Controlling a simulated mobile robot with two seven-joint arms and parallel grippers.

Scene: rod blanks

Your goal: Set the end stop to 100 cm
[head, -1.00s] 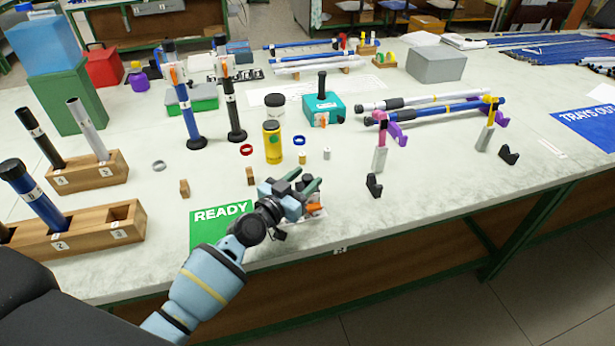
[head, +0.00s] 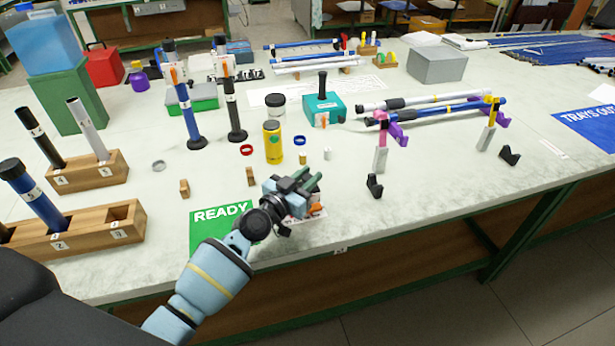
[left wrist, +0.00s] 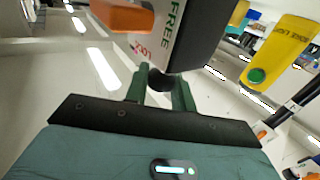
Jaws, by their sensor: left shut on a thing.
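My left gripper (head: 308,182) is low over the front edge of the bench, right of the green READY mat. In the left wrist view its two green fingers (left wrist: 160,82) are shut on a dark round knob (left wrist: 161,78). The knob is at a dark block with a pale face marked FREE and LOCK (left wrist: 168,30), which looks like the end stop. An orange lever (left wrist: 122,15) is beside it. In the head view the orange part (head: 316,208) shows just right of the gripper; the gripper hides most of the rest. I cannot read a setting in centimetres. My right gripper is not in view.
The READY mat (head: 222,222) is left of the gripper. Wooden racks (head: 90,235) are at left.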

